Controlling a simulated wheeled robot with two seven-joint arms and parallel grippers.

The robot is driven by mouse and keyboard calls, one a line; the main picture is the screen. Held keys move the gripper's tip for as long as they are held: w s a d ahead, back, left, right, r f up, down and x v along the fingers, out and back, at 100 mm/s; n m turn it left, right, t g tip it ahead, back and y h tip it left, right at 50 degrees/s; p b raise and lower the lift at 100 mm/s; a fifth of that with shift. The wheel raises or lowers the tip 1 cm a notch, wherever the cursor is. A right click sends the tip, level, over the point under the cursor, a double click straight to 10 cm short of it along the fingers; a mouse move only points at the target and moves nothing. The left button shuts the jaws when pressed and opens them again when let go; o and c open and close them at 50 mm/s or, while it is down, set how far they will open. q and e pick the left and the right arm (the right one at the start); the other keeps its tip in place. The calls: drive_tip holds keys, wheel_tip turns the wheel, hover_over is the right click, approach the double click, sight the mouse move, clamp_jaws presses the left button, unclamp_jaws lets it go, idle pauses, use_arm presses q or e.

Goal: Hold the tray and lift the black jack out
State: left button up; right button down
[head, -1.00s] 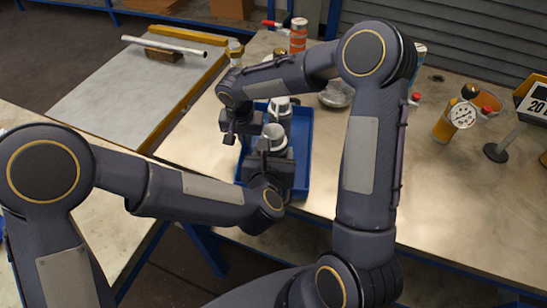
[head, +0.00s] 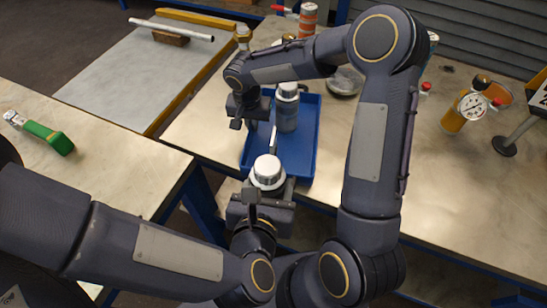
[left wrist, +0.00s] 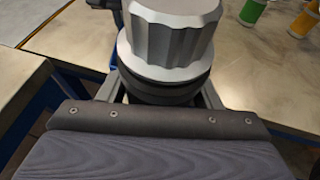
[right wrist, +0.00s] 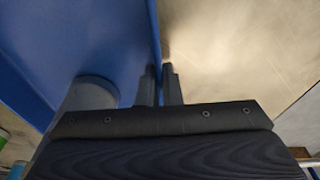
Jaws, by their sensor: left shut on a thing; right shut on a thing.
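The blue tray (head: 309,140) lies on the metal table. My right gripper (head: 240,118) is shut on the tray's left wall; the right wrist view shows its fingers pinching the thin blue wall (right wrist: 156,45). My left gripper (head: 265,192) is shut on the black jack (head: 267,170), in front of the tray's near edge. The jack's silver cap and pale collar show on top. In the left wrist view its ribbed cap (left wrist: 172,35) sits above a dark body, mostly hidden by the gripper. A grey jack (head: 287,108) with a silver cap stands upright in the tray.
A gauge on a yellow body (head: 466,112) and a stand (head: 504,146) are at the right. A green-handled tool (head: 48,137) lies on the left table. My right forearm crosses above the tray.

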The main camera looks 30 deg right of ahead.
use_arm(q)
drive_tip(key=shift+s+a, duration=0.8)
drive_tip(key=shift+s, duration=0.3)
use_arm(e)
drive_tip(key=c, duration=1.5)
unclamp_jaws()
drive_tip(key=shift+r, duration=0.1)
drive_tip(key=r, duration=0.4)
drive_tip(key=s+r, duration=0.1)
drive_tip(key=r, duration=0.2)
drive_tip(key=a+r, duration=0.1)
drive_tip(key=r, duration=0.3)
drive_tip(key=shift+s+r, duration=0.25)
drive_tip(key=shift+r, duration=0.1)
